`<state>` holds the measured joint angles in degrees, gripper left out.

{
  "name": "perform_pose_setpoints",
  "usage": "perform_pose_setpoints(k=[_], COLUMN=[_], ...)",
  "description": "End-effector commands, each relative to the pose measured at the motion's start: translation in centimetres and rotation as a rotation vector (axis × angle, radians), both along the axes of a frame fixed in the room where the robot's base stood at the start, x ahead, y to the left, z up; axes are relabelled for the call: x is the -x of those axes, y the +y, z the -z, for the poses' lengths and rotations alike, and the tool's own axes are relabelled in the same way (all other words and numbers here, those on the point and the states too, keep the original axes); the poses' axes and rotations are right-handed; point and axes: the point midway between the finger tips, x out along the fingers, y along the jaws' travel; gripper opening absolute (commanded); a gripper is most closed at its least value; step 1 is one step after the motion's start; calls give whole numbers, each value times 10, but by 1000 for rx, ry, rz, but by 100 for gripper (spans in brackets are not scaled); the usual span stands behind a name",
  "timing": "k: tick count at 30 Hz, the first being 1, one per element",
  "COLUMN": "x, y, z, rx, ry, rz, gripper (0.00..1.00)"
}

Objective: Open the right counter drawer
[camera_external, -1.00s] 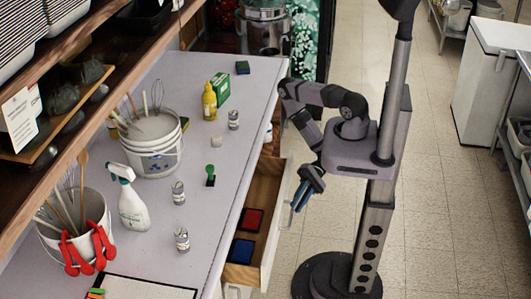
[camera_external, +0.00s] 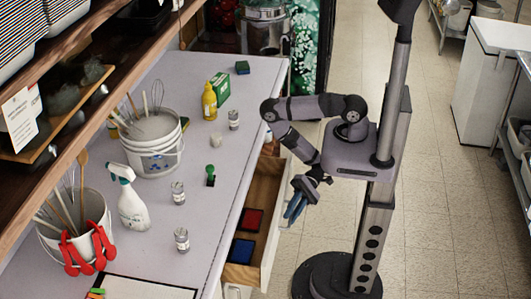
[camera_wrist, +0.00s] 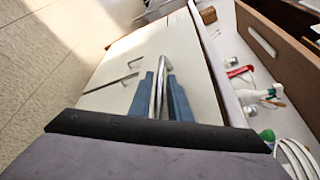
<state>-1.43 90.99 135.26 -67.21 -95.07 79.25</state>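The counter drawer (camera_external: 262,193) stands pulled out from the counter, its wooden inside showing. A red tray (camera_external: 252,220) and a blue tray (camera_external: 242,251) lie in it. My gripper (camera_external: 294,208) is at the outer side of the drawer's pale front, pointing down. In the wrist view, the blue fingers of my gripper (camera_wrist: 161,90) stand on either side of the silver bar handle (camera_wrist: 158,88), with a gap between them. I cannot see clear contact with the handle. The pale front panel (camera_wrist: 107,70) shows behind the fingers.
On the counter (camera_external: 185,240) stand a spray bottle (camera_external: 132,205), a white bucket of utensils (camera_external: 155,150), a yellow bottle (camera_external: 209,101) and small jars. Another wooden drawer part (camera_external: 271,148) shows farther back. Open floor (camera_external: 435,205) lies to the right.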

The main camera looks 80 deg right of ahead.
Motion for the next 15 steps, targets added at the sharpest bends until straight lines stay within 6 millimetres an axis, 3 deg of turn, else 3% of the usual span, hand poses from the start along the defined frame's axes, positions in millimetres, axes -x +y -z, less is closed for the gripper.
perform_pose_setpoints(k=[15], x=[-1], y=[4], z=[0], rx=[-2], ry=[-2], rz=[0], gripper=[15])
